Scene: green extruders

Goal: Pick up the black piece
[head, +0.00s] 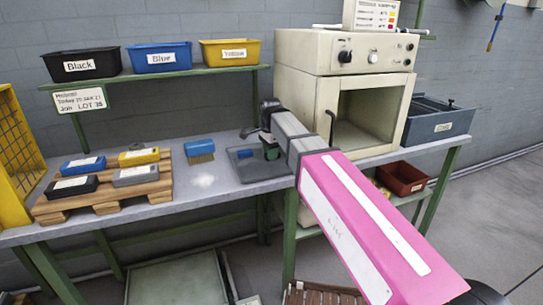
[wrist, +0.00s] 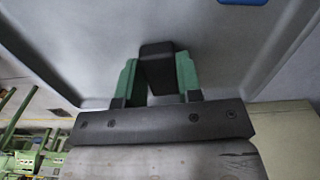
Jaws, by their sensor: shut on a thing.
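In the wrist view a plain black piece (wrist: 157,66) stands between the two green fingers of my gripper (wrist: 157,78), which is shut on it. Behind it is the grey surface of a shallow tray (wrist: 80,40). In the head view my gripper (head: 271,151) is over the dark grey tray (head: 248,173) on the bench, and my arm hides much of that area. I cannot tell whether the held piece touches the tray. Another black block (head: 70,187) with a white label lies on the wooden pallet at the left.
A blue piece (head: 246,153) lies in the tray; its edge shows in the wrist view (wrist: 243,2). The pallet (head: 104,197) also bears blue, yellow and grey blocks. Black (head: 82,64), blue (head: 160,57) and yellow bins (head: 231,52) stand on the shelf. A cream oven (head: 346,88) stands close to my arm.

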